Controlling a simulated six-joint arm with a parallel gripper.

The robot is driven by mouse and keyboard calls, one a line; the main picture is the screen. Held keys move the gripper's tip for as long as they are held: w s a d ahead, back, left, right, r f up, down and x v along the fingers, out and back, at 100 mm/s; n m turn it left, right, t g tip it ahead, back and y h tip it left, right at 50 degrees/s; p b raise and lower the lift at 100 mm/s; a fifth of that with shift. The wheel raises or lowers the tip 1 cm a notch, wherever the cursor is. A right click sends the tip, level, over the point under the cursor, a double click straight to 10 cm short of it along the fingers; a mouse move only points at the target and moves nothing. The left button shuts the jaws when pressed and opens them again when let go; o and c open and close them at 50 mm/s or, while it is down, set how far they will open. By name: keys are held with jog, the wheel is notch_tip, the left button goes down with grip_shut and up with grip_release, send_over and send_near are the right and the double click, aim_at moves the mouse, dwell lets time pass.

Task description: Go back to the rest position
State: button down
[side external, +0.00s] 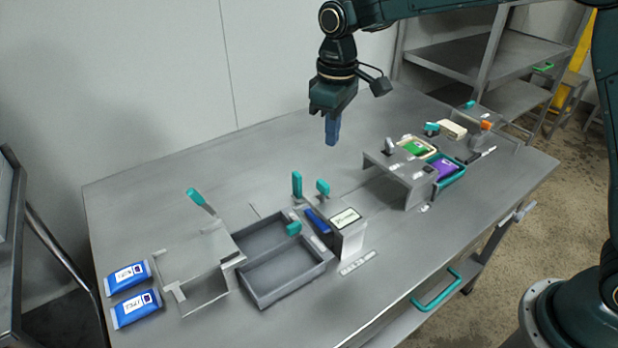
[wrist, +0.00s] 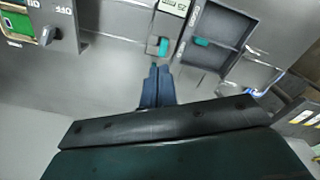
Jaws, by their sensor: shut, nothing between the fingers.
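My gripper (side external: 332,130) hangs above the middle of the steel table (side external: 250,145), with its blue fingers pointing down. The fingers are pressed together with nothing between them. In the wrist view the closed blue fingers (wrist: 157,86) show at the middle, clear of the objects below. My gripper is apart from everything on the table.
Two blue pouches (side external: 136,308) lie at the front left beside a steel fixture (side external: 205,292). A grey two-part tray (side external: 285,283) sits near a small display block (side external: 347,228). A steel bridge stand (side external: 402,178) is at right, near green and purple packs (side external: 445,168). The table's back left is clear.

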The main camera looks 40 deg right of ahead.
jog(key=s+d+r+m+t, duration=0.1)
jog(key=s+d+r+m, duration=0.1)
jog(key=s+d+r, duration=0.4)
jog(key=s+d+r+m+t, duration=0.15)
jog(key=s+r, duration=0.25)
jog(key=s, duration=0.5)
jog(key=s+d+f+m+t, duration=0.1)
jog(key=s+d, duration=0.1)
jog(key=s, duration=0.5)
jog(key=s+d+f+m+t, duration=0.1)
jog(key=s+d+t, duration=0.1)
jog(key=s, duration=0.6)
jog(key=shift+d, duration=0.5)
